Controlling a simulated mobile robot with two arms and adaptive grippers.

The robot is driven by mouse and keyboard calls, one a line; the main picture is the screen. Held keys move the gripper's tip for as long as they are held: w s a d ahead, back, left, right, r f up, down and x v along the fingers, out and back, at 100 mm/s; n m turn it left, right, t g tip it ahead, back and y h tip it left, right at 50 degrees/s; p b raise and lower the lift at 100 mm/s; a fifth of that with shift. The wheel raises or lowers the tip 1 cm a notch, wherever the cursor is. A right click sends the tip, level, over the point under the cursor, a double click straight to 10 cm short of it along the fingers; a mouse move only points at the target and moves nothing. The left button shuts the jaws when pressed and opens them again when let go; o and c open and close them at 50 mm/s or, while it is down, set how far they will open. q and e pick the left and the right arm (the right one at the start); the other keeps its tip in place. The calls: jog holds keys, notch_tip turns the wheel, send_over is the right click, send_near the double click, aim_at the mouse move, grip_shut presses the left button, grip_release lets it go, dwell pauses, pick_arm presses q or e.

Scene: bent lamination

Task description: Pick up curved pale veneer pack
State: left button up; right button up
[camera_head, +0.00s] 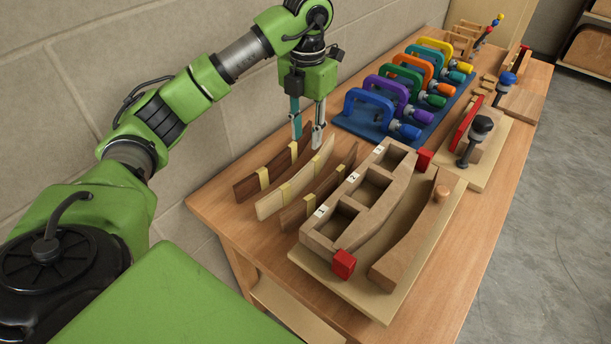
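The curved pale veneer pack (294,190) stands on edge on the wooden table, with yellow bands around it. It lies between a dark brown curved pack (275,172) on its left and a mid-brown curved pack (322,195) on its right, both also banded. My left gripper (307,141) points down at the far end of the pale pack. Its two fingers are apart, with a gap between them. I cannot tell whether either finger touches the pack. My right gripper is not in view.
A wooden form with numbered compartments (337,221) and red end blocks stands on a pale board (379,309) right of the packs. Coloured clamps (368,106) sit in a blue rack (372,134) behind. A concrete block wall (130,50) runs close along the left.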

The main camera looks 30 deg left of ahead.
aim_at(308, 165)
pick_arm(q)
notch_tip(308, 165, down, 7)
jog(key=shift+d+r+p, duration=0.1)
jog(key=shift+p, duration=0.3)
jog(key=shift+s+d+f+p, duration=0.1)
jog(key=shift+f+p, duration=0.2)
jog(key=shift+f, duration=0.3)
notch_tip(308, 165, down, 4)
jog(key=shift+s+d+r+p, duration=0.15)
jog(key=shift+r+p, duration=0.05)
jog(key=shift+p, duration=0.4)
jog(key=shift+f, duration=0.4)
jog(key=shift+c, duration=0.4)
grip_shut()
